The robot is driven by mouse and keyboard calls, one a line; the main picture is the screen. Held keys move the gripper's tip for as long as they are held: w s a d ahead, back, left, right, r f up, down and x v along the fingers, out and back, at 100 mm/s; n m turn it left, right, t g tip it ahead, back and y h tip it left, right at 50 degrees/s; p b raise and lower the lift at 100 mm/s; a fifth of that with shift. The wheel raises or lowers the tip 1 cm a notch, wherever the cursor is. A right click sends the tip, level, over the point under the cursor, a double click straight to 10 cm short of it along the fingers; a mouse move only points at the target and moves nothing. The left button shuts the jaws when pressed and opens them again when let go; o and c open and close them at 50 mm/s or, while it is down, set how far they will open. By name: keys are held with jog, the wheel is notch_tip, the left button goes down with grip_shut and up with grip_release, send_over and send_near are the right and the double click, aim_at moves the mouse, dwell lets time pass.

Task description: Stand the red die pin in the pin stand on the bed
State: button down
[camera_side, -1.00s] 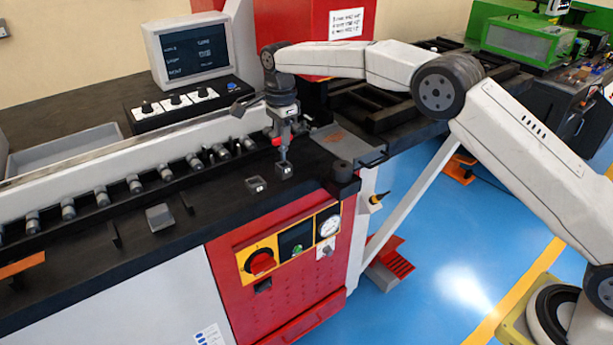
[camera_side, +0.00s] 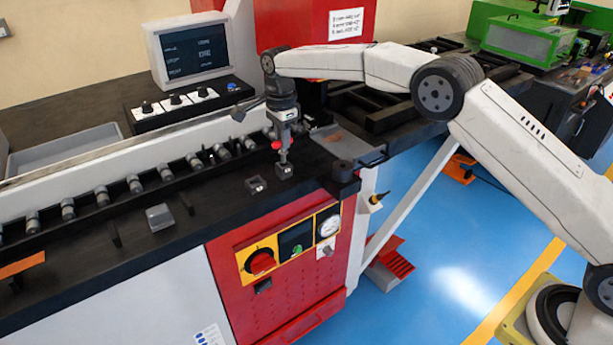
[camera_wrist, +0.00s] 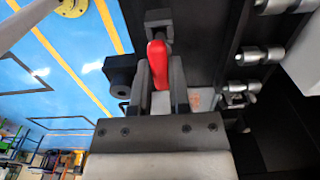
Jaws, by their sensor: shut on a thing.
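The red die pin (camera_wrist: 157,62) shows as a red, rounded shape between the two fingers of my gripper (camera_wrist: 161,72) in the wrist view. My gripper is shut on it. In the side view, my gripper (camera_side: 284,150) points down over the black bed, and a little red (camera_side: 276,145) shows at its left side. A small dark grey block (camera_side: 285,171), which looks like the pin stand, is directly below the fingers. I cannot tell whether the pin's lower end is in it or just above it. A similar small open-topped block (camera_side: 256,184) sits just left of it.
A row of rollers (camera_side: 134,184) and a long pale rail (camera_side: 130,150) run behind the bed. A grey block (camera_side: 160,217) lies to the left. The bed's front edge is near.

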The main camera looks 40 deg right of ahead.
jog(key=shift+f, duration=1.6)
jog(key=c, duration=0.5)
grip_release()
jog(key=shift+r, duration=3.9)
jog(key=shift+s+d, duration=0.1)
jog(key=shift+d, duration=0.05)
jog(key=s+d+f+n+t, duration=0.1)
jog(key=s+d+f+n, duration=0.1)
jog(key=s+n, duration=0.4)
jog(key=s+d+f+n, duration=0.3)
jog(key=s+n, duration=0.3)
jog(key=s, duration=1)
jog(key=s+d+f+n+t, duration=0.1)
jog(key=s+d+f+n, duration=0.2)
jog(key=s+n, duration=0.3)
jog(key=s+d, duration=0.1)
jog(key=s, duration=0.4)
jog(key=shift+s+d+f+t, duration=0.15)
jog(key=shift+s+d+t, duration=0.15)
jog(key=shift+s+d, duration=0.05)
